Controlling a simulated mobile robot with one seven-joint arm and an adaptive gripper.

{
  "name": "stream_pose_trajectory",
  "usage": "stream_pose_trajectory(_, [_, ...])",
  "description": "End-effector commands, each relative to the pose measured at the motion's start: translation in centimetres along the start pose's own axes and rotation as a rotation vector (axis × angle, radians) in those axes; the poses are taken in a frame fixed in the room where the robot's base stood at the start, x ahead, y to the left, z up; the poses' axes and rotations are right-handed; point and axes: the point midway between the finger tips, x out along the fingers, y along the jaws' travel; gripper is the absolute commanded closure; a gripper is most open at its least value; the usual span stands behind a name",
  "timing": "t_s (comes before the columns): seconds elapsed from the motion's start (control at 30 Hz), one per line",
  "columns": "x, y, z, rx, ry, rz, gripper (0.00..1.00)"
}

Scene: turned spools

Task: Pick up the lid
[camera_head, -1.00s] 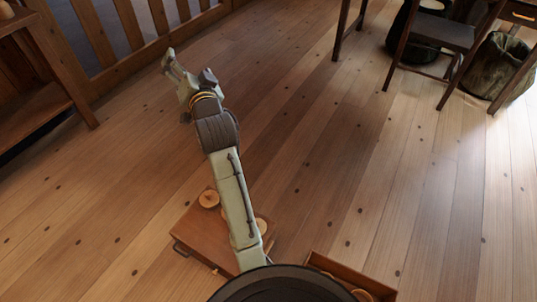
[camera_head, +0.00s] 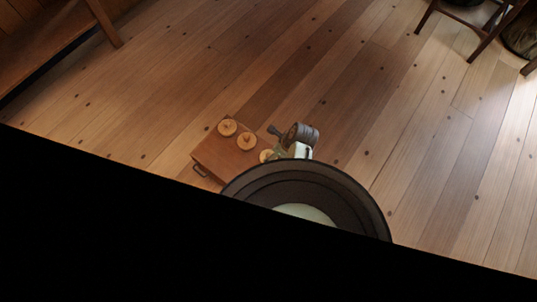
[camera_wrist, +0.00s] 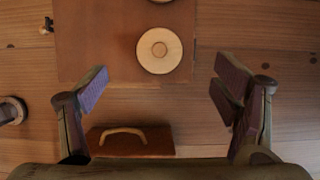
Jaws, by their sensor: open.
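A round pale wooden disc with a small central knob, which looks like a lid, lies on a reddish-brown box top in the wrist view (camera_wrist: 160,50). A second similar disc (camera_wrist: 161,1) is cut by the top edge. I cannot tell which is which between views. My gripper (camera_wrist: 162,80) is open and empty. The nearer disc appears between and beyond the fingertips, with no contact visible.
The box (camera_head: 216,158) stands on the plank floor with a dark handle (camera_head: 200,171) at its left side. A smaller brown panel with a pale curved handle (camera_wrist: 123,132) shows below it in the wrist view.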

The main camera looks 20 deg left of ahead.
Motion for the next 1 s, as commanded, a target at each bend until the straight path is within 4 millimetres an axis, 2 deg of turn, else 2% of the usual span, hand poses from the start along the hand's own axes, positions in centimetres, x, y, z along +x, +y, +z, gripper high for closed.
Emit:
stream_pose_trajectory(0.2, [3.5,0.2,-0.3,0.011,0.003,0.008,0.18])
stream_pose_trajectory(0.3, [4.8,0.2,-0.3,0.010,0.002,0.007,0.18])
stream_pose_trajectory(0.47, [5.8,0.1,-0.2,0.009,0.002,0.005,0.18])
stream_pose_trajectory(0.73, [9.6,0.1,-0.8,0.008,0.002,0.005,0.18])
stream_pose_trajectory(0.87, [10.6,0.1,-0.8,0.008,0.002,0.004,0.18])
stream_pose_trajectory(1.0, [10.7,0.1,-0.7,0.008,0.002,0.003,0.18])
